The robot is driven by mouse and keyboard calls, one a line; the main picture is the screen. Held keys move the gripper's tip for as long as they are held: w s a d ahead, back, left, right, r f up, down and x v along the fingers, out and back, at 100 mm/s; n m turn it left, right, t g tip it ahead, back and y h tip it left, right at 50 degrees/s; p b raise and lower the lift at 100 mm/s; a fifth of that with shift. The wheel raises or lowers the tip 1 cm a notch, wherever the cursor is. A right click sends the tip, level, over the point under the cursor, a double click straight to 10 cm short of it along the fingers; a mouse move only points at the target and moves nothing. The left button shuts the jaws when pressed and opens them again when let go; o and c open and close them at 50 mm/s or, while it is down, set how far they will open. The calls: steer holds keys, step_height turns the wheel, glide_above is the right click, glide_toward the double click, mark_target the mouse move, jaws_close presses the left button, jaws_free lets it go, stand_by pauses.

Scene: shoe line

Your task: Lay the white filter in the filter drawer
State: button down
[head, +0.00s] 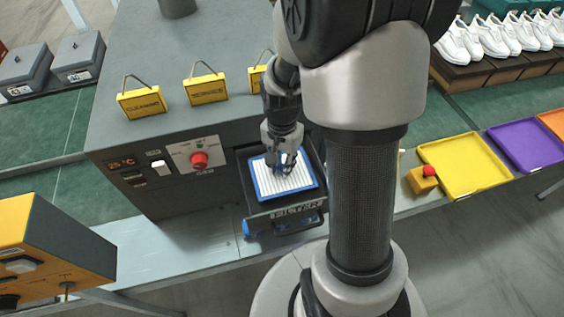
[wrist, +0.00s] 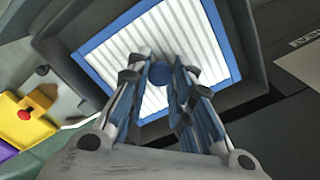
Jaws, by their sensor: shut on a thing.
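The white filter (head: 292,186) has a pleated face, a blue frame and a blue knob in its middle. It lies flat within the outline of the open dark filter drawer (head: 297,210), roughly lined up with its walls. Whether it rests on the drawer floor or hangs just above it, I cannot tell. My gripper (head: 281,174) points down over the filter's middle. In the wrist view, my fingers are closed around the blue knob (wrist: 158,71), and the pleated face (wrist: 125,50) fills the space between the dark drawer walls (wrist: 245,45).
The drawer sticks out of a grey machine with a red knob (head: 199,160) and yellow signs (head: 206,88) on top. A yellow tray (head: 465,166) and a purple tray (head: 527,146) lie at right. A yellow box (head: 50,250) stands at front left.

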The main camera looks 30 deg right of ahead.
steer(key=shift+f+b, duration=0.35)
steer(key=shift+f, duration=0.15)
steer(key=c, duration=1.3)
jaws_free()
steer(key=shift+c, duration=0.2)
step_height(320, 180, up, 12)
steer(key=s+a+r+n+t+b, duration=0.4)
steer(key=s+a+n, duration=0.6)
steer(key=s+n, duration=0.2)
steer(key=shift+s+a+t, duration=0.3)
steer(key=shift+s+a, duration=0.1)
steer(key=shift+s, duration=0.4)
